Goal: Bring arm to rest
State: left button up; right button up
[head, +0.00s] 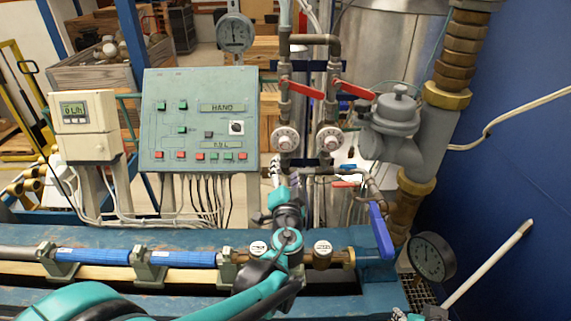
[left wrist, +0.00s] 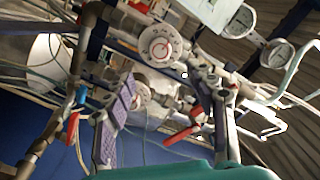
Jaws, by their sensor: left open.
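My left gripper (head: 283,178) is in front of the pipework, above the blue bench rail, and my teal left arm reaches up to it from the bottom edge. In the left wrist view the two fingers of this gripper (left wrist: 168,95) stand apart with nothing held between them. Dials, pipes and valve handles show behind and between the fingers. Whether a finger touches the pipework cannot be told. My right gripper does not show clearly; only a small teal and dark part appears at the lower edge of the head view.
Close around are two red valve handles (head: 302,89), two round white meters (head: 286,139), a blue lever (head: 381,231) and a pressure gauge (head: 432,257). A control panel (head: 200,119) stands left. A white rod (head: 490,262) slants up at lower right, before a blue wall (head: 510,130).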

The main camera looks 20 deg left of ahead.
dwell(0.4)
pick_arm(q)
jog(key=s+a+f+n+g+b, duration=0.45)
jog(key=s+a+f+g, duration=0.2)
jog(key=s+f, duration=0.35)
jog(key=s+d+f+n+g+h+b, duration=0.1)
jog(key=s+d+f+g+h, duration=0.1)
jog(key=s+f, duration=0.3)
jog(key=s+d+f+n+g+h+b, duration=0.1)
jog(key=s+d+f+g+h+b, duration=0.1)
jog(key=s, duration=0.8)
notch_tip(320, 180, down, 4)
jog(key=shift+s+d+r+h, duration=0.3)
jog(key=shift+d+h, duration=0.2)
jog(key=shift+d, duration=0.55)
